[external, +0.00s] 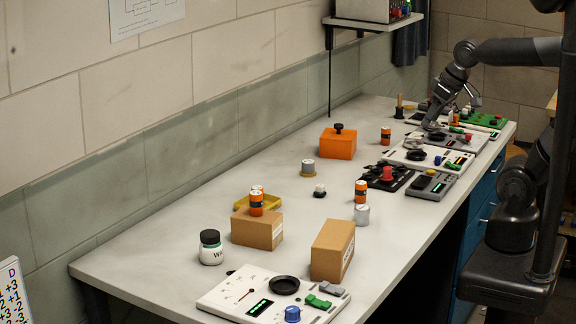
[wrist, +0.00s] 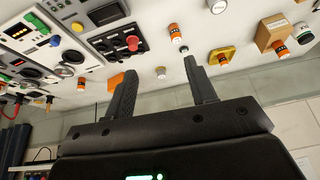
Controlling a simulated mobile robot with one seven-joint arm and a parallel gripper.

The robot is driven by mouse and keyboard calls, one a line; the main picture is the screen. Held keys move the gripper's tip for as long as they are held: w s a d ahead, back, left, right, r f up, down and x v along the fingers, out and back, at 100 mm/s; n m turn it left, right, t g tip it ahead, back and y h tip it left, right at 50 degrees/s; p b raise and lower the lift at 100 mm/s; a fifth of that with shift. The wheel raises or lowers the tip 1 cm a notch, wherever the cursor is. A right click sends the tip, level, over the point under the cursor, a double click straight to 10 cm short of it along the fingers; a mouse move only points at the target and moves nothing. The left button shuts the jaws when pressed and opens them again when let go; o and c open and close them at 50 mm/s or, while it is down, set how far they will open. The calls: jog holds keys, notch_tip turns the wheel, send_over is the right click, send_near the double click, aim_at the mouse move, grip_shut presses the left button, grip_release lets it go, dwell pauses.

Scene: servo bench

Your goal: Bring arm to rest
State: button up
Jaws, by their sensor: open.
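My arm reaches in from the right in the external view, and my gripper (external: 432,126) hangs low over the panels at the far end of the bench. Its fingertips are small there, and I cannot tell how close they are to the panels. In the wrist view my gripper (wrist: 156,75) has its two black fingers spread wide apart, with nothing held between them. A small grey can (wrist: 161,72) shows beyond the gap, standing on the bench.
A control panel (external: 440,158) and a black panel with a red button (external: 388,175) lie near my gripper. An orange box (external: 337,146), cardboard boxes (external: 257,230), orange cylinders and a white jar (external: 211,250) stand along the bench (external: 160,265). A shelf (external: 375,24) hangs above.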

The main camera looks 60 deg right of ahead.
jog(key=shift+s+d+f, duration=0.15)
jog(key=shift+s+f, duration=0.3)
jog(key=shift+s, duration=0.15)
jog(key=shift+s+d+f, duration=0.1)
jog(key=shift+s+f, duration=0.3)
jog(key=shift+s, duration=0.2)
